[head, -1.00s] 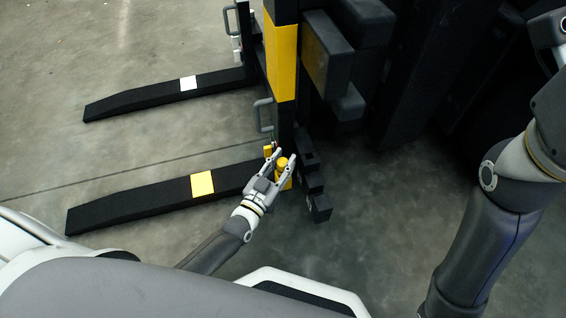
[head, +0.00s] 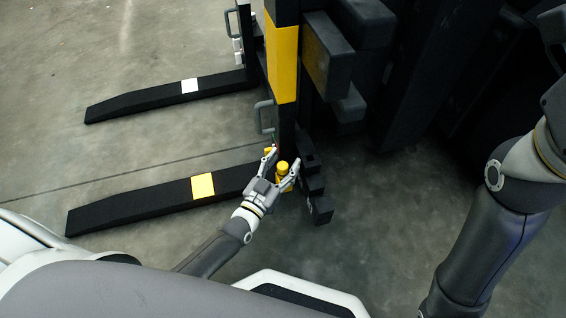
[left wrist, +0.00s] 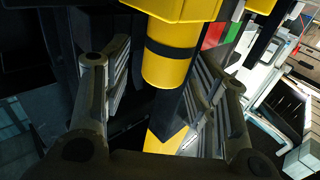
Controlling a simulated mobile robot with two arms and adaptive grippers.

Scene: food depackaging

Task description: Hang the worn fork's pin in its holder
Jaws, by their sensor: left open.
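The fork with the yellow patch (head: 202,186) lies low on the left of the head view, its heel at the dark carriage. The yellow pin (head: 282,167) stands at that heel. In the left wrist view the pin (left wrist: 172,68) is a yellow cylinder with a black band, below a wider yellow block (left wrist: 185,8). My left gripper (head: 281,164) is open, with one finger on each side of the pin. In the left wrist view gaps show between the pin and both fingers. I cannot tell which part is the holder. My right gripper is out of view.
A second fork with a white patch (head: 189,86) lies farther back. The dark carriage and mast with a yellow panel (head: 282,62) rise beside my left gripper. A grey handle (head: 264,117) sticks out just above it. The concrete floor between the forks is clear.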

